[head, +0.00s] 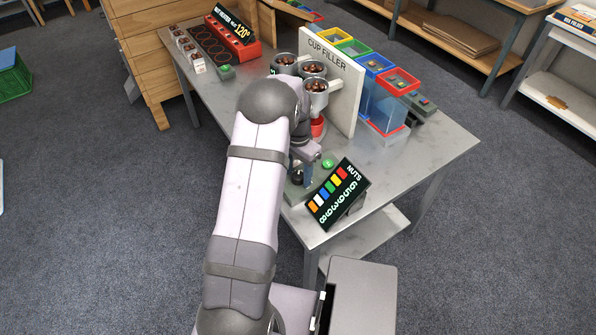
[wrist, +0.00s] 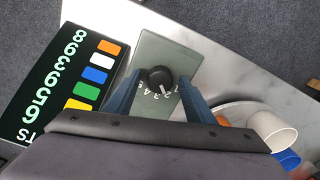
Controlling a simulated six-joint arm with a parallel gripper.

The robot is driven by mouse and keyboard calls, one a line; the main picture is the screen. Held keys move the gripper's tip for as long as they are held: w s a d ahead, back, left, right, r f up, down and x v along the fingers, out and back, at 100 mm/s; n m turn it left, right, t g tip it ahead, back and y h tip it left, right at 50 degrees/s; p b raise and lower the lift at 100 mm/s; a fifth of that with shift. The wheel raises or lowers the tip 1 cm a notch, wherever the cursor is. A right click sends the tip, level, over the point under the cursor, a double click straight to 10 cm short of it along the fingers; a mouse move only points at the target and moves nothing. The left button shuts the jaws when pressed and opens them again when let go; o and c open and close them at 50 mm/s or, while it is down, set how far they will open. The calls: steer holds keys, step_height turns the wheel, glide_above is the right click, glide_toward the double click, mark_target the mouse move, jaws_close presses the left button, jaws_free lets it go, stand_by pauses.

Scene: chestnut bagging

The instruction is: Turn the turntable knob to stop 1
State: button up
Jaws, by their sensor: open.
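The turntable knob (wrist: 160,76) is a round black dial with a white pointer mark, set on a grey-green plate (wrist: 172,48). White stop numbers run along the plate on the side nearer my gripper. The pointer mark faces that row, around its middle-right part; the exact stop is hard to read. My gripper (wrist: 160,82) is open, with one blue-grey finger on each side of the knob and a gap visible on both sides. In the head view the knob (head: 297,178) shows small below my gripper (head: 305,163), partly hidden by my arm.
A black nuts board (head: 338,194) with coloured squares and digits stands close beside the knob plate. A green button (head: 328,163) and the white cup filler panel (head: 345,85) are behind. A white cup (wrist: 272,130) lies right of my gripper in the wrist view.

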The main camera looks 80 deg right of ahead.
steer(key=shift+c, duration=0.5)
steer(key=c, duration=1)
steer(key=shift+o, duration=0.2)
steer(key=shift+n, duration=2.9)
steer(key=o, duration=1.1)
steer(key=shift+c, duration=0.2)
